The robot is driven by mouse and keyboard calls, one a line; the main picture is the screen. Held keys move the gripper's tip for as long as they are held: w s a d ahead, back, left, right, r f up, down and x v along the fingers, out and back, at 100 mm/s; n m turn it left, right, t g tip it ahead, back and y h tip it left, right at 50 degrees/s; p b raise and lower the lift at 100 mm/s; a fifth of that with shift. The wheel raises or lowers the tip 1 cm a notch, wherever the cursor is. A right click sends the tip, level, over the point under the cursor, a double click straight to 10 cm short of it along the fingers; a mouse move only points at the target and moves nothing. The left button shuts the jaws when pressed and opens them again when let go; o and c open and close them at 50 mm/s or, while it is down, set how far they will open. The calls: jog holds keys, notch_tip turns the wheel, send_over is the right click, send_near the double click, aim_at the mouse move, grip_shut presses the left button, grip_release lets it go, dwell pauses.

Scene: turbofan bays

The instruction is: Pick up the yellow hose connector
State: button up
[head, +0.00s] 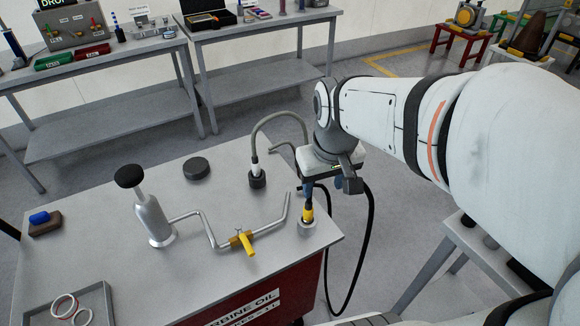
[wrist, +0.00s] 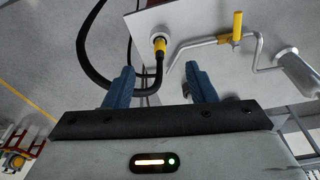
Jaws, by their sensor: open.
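The yellow hose connector (head: 308,213) stands upright in a round grey socket (head: 306,229) near the right corner of the grey table. It also shows in the wrist view (wrist: 160,46), with a black hose (wrist: 97,83) bending away from it. My gripper (head: 312,190) is close to the connector, at its upper end in the head view. In the wrist view my gripper (wrist: 160,70) has its two blue fingers apart, with the connector beyond the gap between them. Part of the hose crosses that gap. I cannot tell whether a finger touches it.
A bent metal pipe with a yellow valve handle (head: 247,245) lies left of the connector. A pump cylinder (head: 151,219), a grey hose in a dark socket (head: 257,179) and a black disc (head: 196,168) share the table. The black hose hangs past the table's right edge.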

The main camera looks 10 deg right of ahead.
jog(key=n+g+b, duration=0.2)
jog(key=b, duration=0.2)
send_over(309, 202)
jog(key=f, duration=1.1)
jog(key=shift+w+f, duration=0.1)
jog(key=shift+w, duration=0.2)
jog(key=f, duration=0.7)
jog(key=shift+s+f, duration=0.15)
jog(key=shift+s, duration=0.15)
jog(key=shift+c, duration=0.3)
grip_shut()
